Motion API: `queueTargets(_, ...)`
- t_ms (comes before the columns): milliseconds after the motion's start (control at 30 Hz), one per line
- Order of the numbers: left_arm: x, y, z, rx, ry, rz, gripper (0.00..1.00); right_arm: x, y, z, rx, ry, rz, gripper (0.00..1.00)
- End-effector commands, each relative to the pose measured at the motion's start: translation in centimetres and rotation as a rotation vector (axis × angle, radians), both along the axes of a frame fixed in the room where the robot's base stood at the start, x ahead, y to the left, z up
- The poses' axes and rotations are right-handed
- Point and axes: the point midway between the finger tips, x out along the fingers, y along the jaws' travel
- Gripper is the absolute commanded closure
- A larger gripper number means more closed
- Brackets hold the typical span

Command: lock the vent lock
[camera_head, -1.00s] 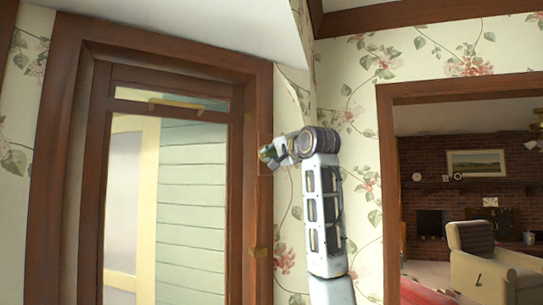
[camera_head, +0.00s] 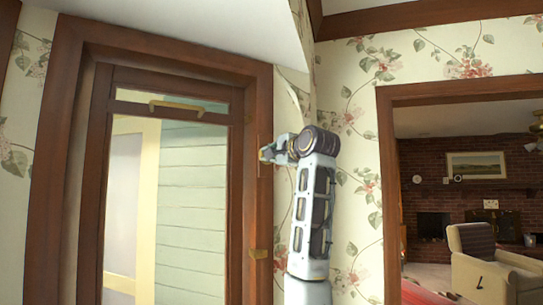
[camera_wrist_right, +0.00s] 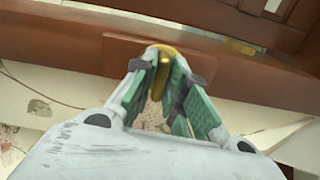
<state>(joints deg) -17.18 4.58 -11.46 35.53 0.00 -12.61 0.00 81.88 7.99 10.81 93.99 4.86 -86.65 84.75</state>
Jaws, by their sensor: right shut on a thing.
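The vent lock is a small brass lever (camera_wrist_right: 160,72) on a brown wooden plate in the right wrist view. My right gripper (camera_wrist_right: 165,80) has its green-padded fingers on either side of the lever and is shut on it. In the head view, my right gripper (camera_head: 264,154) reaches the right post of the brown door frame, and its fingers largely hide the lock there. A vent pane with a brass handle (camera_head: 177,108) sits above the door's large glass. My left gripper is not in view.
Floral wallpaper (camera_head: 350,130) covers the wall behind my arm. At the right, an opening shows a room with an armchair (camera_head: 480,250).

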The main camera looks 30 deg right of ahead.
Motion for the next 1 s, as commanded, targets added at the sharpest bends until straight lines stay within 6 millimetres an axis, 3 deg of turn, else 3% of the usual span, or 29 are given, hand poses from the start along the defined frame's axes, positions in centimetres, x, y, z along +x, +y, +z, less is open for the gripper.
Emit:
queueTargets(167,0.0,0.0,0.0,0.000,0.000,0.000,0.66,0.1,-0.1,-0.2,0.004,0.004,0.000,1.00)
queueTargets(200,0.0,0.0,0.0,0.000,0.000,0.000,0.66,0.1,-0.1,-0.2,0.003,0.004,0.000,0.80)
queueTargets(300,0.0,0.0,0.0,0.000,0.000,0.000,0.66,0.1,-0.1,-0.1,0.002,0.004,0.000,0.67)
queueTargets(733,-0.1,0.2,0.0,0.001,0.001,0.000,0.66,-0.2,0.0,0.0,0.000,0.000,0.000,0.67)
queueTargets(1000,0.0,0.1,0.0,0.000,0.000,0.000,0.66,-1.9,0.1,0.1,-0.001,-0.002,0.000,0.67)
